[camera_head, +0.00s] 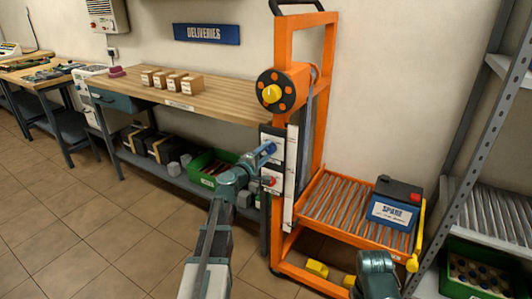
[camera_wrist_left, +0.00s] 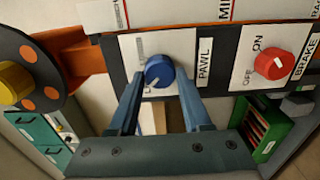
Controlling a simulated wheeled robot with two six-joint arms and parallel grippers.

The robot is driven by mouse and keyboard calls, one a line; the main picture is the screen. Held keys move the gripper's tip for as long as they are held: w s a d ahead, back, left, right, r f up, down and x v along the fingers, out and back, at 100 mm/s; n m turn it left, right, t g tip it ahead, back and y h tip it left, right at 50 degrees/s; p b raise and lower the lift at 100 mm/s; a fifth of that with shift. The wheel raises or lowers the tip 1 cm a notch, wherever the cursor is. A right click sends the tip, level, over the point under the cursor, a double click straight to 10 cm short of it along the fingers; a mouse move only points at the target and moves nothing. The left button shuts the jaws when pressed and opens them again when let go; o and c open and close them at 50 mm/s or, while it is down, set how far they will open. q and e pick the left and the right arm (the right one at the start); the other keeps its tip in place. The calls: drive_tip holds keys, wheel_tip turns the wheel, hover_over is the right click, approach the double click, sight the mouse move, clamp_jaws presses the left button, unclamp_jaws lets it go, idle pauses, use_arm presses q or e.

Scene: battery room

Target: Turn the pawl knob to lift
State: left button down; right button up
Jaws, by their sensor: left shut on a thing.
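The blue pawl knob (camera_wrist_left: 159,72) sits on a white plate marked PAWL (camera_wrist_left: 204,62) in the left wrist view. Its white pointer line slants toward the lower left; the small print around it is too unclear to read fully. My left gripper (camera_wrist_left: 160,80) has a finger on each side of the knob and is shut on it. In the head view my left gripper (camera_head: 267,150) reaches the panel on the orange lift's post (camera_head: 325,95) and largely covers the knob. My right arm (camera_head: 375,272) shows at the bottom right, its gripper out of sight.
A red brake knob (camera_wrist_left: 271,65) sits beside the pawl plate. The lift has a yellow-centred drum (camera_head: 282,91) and a roller platform (camera_head: 340,208) bearing a blue battery (camera_head: 395,208). A workbench (camera_head: 215,95) stands left, a grey shelf rack (camera_head: 480,130) right.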

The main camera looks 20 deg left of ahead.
idle(0.4)
use_arm(q)
drive_tip(key=shift+c, duration=1.7)
unclamp_jaws()
drive_tip(key=shift+s, duration=0.1)
drive_tip(key=s+a, duration=0.1)
drive_tip(key=s, duration=1.2)
drive_tip(key=shift+s+a, duration=0.25)
drive_tip(key=shift+s, duration=0.05)
drive_tip(key=shift+d, duration=0.1)
